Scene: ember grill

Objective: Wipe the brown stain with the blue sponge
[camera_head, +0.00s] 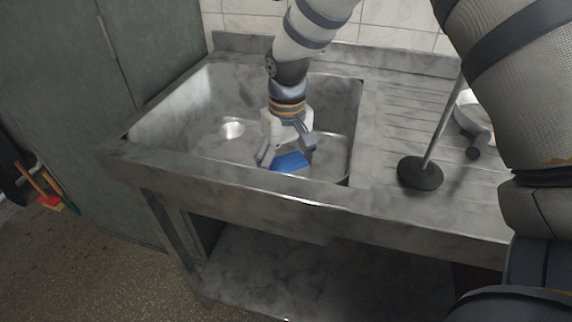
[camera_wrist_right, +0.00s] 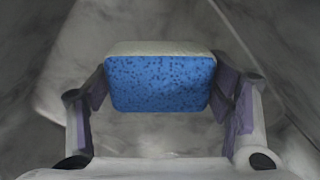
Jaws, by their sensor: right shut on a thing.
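The blue sponge (camera_head: 291,162) is low inside the metal sink (camera_head: 345,120), near its front wall. My right gripper (camera_head: 288,155) reaches down into the sink and is shut on the sponge. In the right wrist view the sponge (camera_wrist_right: 160,82) sits between the two fingers of the right gripper (camera_wrist_right: 162,95), with a pale layer along its upper edge. I cannot tell whether the sponge touches the sink floor. No brown stain can be made out in either view. My left gripper is not in view.
A round drain (camera_head: 231,128) lies in the left of the sink. A tall grey cabinet (camera_head: 95,80) is at the left.

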